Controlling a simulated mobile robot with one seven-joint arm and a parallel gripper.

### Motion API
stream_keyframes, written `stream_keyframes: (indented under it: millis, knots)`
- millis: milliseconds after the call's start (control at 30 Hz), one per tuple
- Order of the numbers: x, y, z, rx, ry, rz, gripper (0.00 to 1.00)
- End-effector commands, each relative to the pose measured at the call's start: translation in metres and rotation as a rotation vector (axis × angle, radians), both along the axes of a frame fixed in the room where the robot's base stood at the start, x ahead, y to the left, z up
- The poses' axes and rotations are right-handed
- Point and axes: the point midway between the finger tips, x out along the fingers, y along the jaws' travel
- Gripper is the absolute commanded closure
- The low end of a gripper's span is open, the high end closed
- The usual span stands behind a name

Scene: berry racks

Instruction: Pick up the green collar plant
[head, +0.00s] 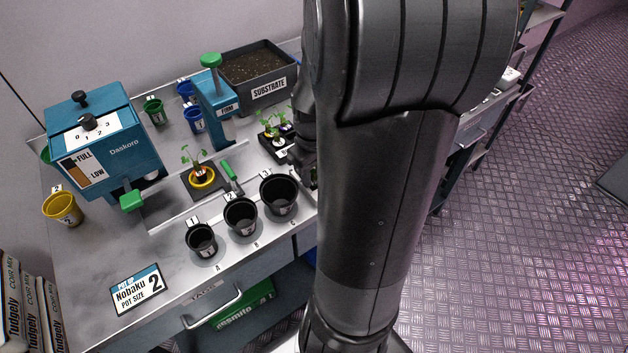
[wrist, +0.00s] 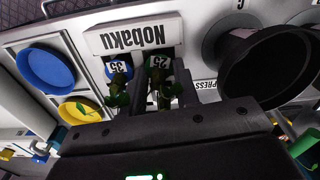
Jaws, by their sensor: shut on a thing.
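My gripper (wrist: 160,92) shows in the wrist view with its dark fingers around a dark green thing (wrist: 159,88). A plant with a yellow collar (head: 202,175) stands on a black holder there. More small plants (head: 275,127) stand in a black tray beside my wrist, one with a white collar.
Three black pots, A (head: 202,242), B (head: 241,218) and C (head: 279,196), line the bench front. Behind them are a blue Daskoro machine (head: 122,145), a blue press (head: 216,105) and a substrate bin (head: 283,97). A Nobaku sign (head: 137,290) lies at front left, with clear bench around it.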

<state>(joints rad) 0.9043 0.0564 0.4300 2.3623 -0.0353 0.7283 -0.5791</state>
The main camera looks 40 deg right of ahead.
Motion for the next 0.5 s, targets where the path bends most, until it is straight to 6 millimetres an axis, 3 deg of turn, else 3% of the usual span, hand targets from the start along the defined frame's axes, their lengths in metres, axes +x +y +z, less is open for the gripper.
stream_keyframes:
  millis: [267,500]
  knots:
    - [0.0,0.0,0.009,-0.003,-0.002,-0.001,0.93]
    - [0.001,0.0,0.045,-0.004,-0.006,0.0,0.93]
